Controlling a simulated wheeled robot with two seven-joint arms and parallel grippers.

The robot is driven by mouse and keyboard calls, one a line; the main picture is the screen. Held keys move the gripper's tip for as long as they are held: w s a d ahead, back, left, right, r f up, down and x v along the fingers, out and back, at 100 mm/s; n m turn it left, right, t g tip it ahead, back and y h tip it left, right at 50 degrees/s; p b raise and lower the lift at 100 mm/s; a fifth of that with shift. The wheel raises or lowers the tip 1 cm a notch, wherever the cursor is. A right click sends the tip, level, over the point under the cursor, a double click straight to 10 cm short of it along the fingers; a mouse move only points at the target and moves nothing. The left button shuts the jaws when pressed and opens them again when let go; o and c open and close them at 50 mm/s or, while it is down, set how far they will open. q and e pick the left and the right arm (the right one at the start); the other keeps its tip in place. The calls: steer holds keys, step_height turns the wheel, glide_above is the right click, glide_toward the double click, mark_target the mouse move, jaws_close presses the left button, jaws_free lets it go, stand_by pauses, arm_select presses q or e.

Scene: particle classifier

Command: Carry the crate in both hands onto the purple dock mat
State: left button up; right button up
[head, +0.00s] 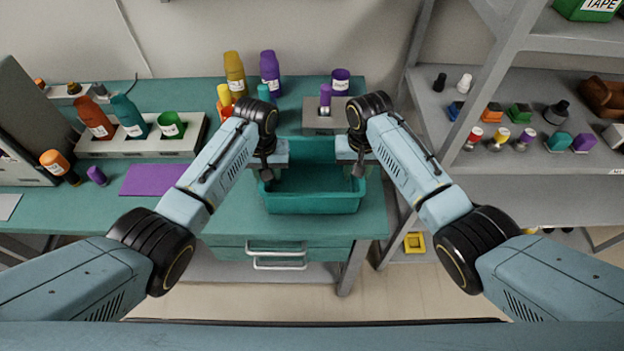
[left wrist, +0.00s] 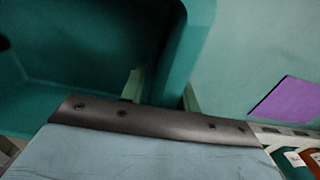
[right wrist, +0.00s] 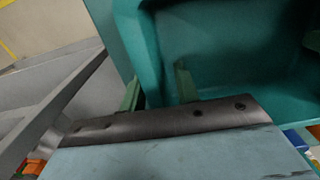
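The teal crate (head: 312,203) is at the right end of the teal table, empty and level. I cannot tell whether its bottom touches the tabletop. My left gripper (head: 267,170) is at its left wall, one finger inside and one outside, with the rim filling the gap; the crate also shows in the left wrist view (left wrist: 70,60). My right gripper (head: 357,168) holds the right wall the same way, seen in the right wrist view too (right wrist: 185,92). The purple dock mat (head: 148,180) lies flat and bare on the table to the left; the left wrist view shows it (left wrist: 288,102).
A grey rack (head: 140,146) with several bottles stands behind the mat. An orange bottle (head: 57,163) and a small purple one (head: 96,175) stand left of it. More bottles and a grey block (head: 322,117) are behind the crate. Grey shelving (head: 540,183) is at right.

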arm_select(q)
steer(key=shift+f, duration=0.15)
arm_select(e)
steer(key=shift+f, duration=0.2)
arm_select(q)
jaws_close()
arm_select(e)
jaws_close()
steer(key=shift+r, duration=0.1)
stand_by(0.9)
